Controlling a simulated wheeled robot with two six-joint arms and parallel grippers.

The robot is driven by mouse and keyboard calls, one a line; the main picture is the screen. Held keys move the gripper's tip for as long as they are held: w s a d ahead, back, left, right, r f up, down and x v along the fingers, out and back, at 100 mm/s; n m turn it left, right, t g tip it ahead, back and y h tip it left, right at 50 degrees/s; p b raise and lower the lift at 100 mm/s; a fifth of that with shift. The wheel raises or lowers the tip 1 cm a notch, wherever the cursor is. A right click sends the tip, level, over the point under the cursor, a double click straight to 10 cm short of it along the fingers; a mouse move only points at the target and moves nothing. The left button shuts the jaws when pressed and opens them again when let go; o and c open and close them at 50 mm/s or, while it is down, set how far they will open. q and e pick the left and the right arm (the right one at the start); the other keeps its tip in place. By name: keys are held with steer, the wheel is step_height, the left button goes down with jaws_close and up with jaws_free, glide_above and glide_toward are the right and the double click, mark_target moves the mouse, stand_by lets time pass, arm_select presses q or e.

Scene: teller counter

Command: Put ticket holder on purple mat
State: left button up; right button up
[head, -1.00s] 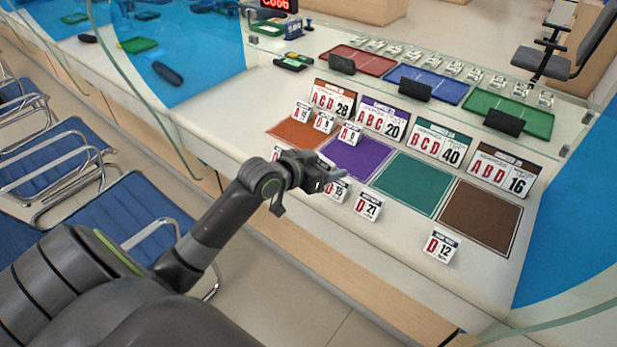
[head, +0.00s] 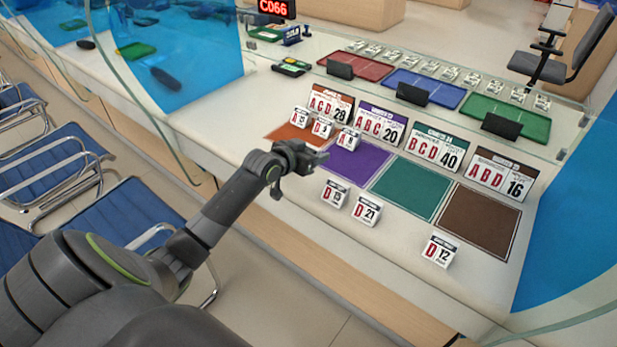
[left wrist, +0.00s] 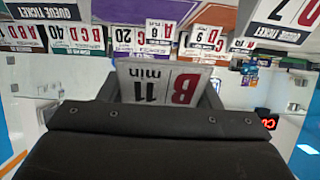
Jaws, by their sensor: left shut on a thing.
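My left gripper (head: 314,160) is shut on a small white ticket holder (left wrist: 160,85) reading B 11 min, which shows upside down in the left wrist view. In the head view this holder cannot be made out at the gripper. The gripper is over the near left part of the counter mats. The purple mat (head: 362,162) lies just right of the gripper, between the orange mat (head: 288,134) and the green one. A small holder marked A 8 (head: 348,139) stands at the purple mat's far left corner. My right gripper is out of view.
Holders D 15 (head: 334,193), D 21 (head: 366,210) and D 12 (head: 439,250) stand along the front of the counter. Large signs, including ABC 20 (head: 380,124), stand behind the mats. The green mat (head: 410,189) and brown mat (head: 480,223) are bare.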

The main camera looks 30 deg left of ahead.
mark_target(311, 179)
arm_select(q)
steer(key=shift+f, duration=3.55)
steer(key=shift+f+b, duration=0.2)
steer(key=shift+b, duration=0.1)
steer(key=o, duration=1)
steer(key=shift+s, duration=0.1)
steer(key=p+v, duration=0.1)
steer(key=v, duration=1.6)
steer(key=shift+s+f, duration=0.3)
steer(key=shift+f, duration=0.05)
steer(key=shift+a, duration=0.1)
